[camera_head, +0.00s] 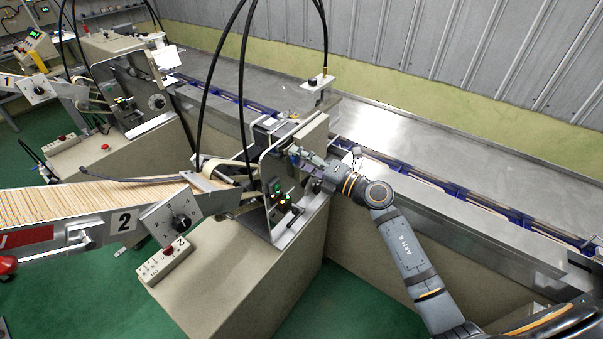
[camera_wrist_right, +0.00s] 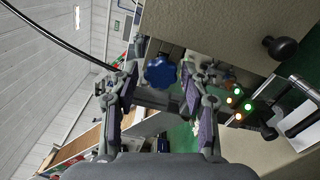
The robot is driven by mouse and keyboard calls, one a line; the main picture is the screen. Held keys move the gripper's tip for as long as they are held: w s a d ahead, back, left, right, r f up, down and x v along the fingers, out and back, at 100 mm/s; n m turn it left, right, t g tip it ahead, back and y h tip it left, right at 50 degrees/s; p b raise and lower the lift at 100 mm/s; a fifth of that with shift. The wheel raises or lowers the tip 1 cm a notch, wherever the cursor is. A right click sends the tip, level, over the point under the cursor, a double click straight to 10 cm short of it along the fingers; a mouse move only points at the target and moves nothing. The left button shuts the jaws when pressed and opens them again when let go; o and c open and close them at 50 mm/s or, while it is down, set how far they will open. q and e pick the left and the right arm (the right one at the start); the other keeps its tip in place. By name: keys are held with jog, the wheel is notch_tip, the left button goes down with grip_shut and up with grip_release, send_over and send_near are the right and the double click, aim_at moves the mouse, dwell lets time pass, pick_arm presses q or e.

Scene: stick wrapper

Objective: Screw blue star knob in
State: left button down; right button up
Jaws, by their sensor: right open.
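The blue star knob (camera_wrist_right: 160,72) shows in the right wrist view, on the machine just beyond my fingertips and roughly centred between them. My right gripper (camera_wrist_right: 158,82) is open, with one finger on each side of the knob and nothing held. I cannot tell whether the fingers touch it. In the head view my right gripper (camera_head: 312,160) reaches in from the right to the upper part of the machine marked 2, and the knob is too small to make out there. My left gripper is not in view.
Lit buttons (camera_wrist_right: 238,101) and a black ball knob (camera_wrist_right: 281,47) sit close to the right of my gripper. Black cables (camera_head: 246,80) hang over the machine. A stick-filled chute (camera_head: 90,203) runs in from the left. A long conveyor (camera_head: 430,178) passes behind.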

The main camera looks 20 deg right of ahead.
jog(key=n, duration=0.1)
jog(key=f+n+b, duration=0.1)
jog(key=shift+n, duration=0.4)
jog(key=shift+r+n, duration=0.25)
jog(key=shift+n, duration=0.25)
jog(key=shift+r, duration=0.15)
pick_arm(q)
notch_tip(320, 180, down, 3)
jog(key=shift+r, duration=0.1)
pick_arm(e)
jog(key=shift+r, duration=0.1)
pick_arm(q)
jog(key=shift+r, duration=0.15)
pick_arm(e)
jog(key=shift+c, duration=0.3)
